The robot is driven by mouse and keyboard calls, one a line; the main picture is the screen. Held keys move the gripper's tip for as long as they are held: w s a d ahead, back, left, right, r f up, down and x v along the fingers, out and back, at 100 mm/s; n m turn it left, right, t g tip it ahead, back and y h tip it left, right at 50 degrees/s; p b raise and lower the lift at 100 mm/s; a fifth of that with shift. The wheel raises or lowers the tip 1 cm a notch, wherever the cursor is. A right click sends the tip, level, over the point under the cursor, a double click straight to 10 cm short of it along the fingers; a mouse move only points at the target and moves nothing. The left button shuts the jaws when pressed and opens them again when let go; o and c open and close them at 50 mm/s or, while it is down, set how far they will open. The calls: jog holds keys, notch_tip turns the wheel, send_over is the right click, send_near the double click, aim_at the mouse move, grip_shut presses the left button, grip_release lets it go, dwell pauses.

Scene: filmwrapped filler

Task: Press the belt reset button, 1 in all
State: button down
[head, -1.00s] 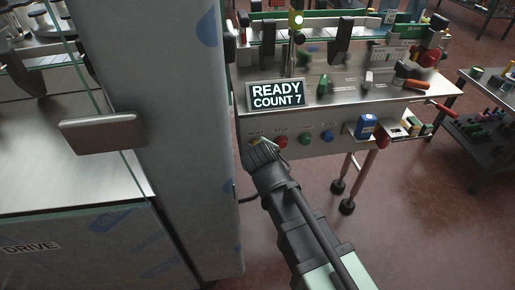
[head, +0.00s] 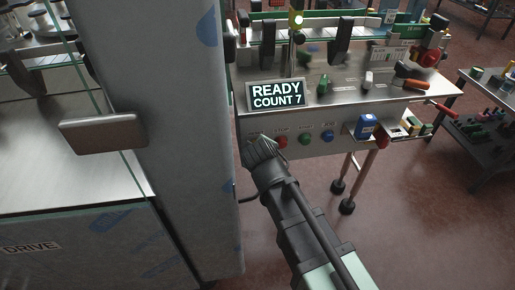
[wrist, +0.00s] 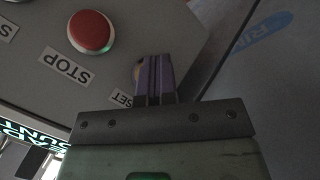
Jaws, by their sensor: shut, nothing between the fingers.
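My gripper (head: 260,146) is shut and empty, at the left end of the front control panel (head: 348,140). In the wrist view its dark fingers (wrist: 154,62) point at the panel. They stand in front of a label ending in "SET" (wrist: 122,98), partly hidden. The display (head: 275,94) reads "READY COUNT 7".
Green (head: 305,139) and blue (head: 328,136) buttons sit right of the red one. A tall grey machine column (head: 190,150) stands close on the left. The floor (head: 420,220) below right is clear.

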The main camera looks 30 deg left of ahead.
jog(key=shift+w+a, duration=0.25)
jog(key=shift+w, duration=0.05)
jog(key=shift+s+d, duration=0.1)
jog(key=shift+s, duration=0.05)
dwell(0.5)
jog(key=shift+s+d, duration=0.75)
jog(key=shift+s, duration=0.05)
jog(key=s+d, duration=0.3)
jog(key=shift+s+d, duration=0.25)
dwell(0.6)
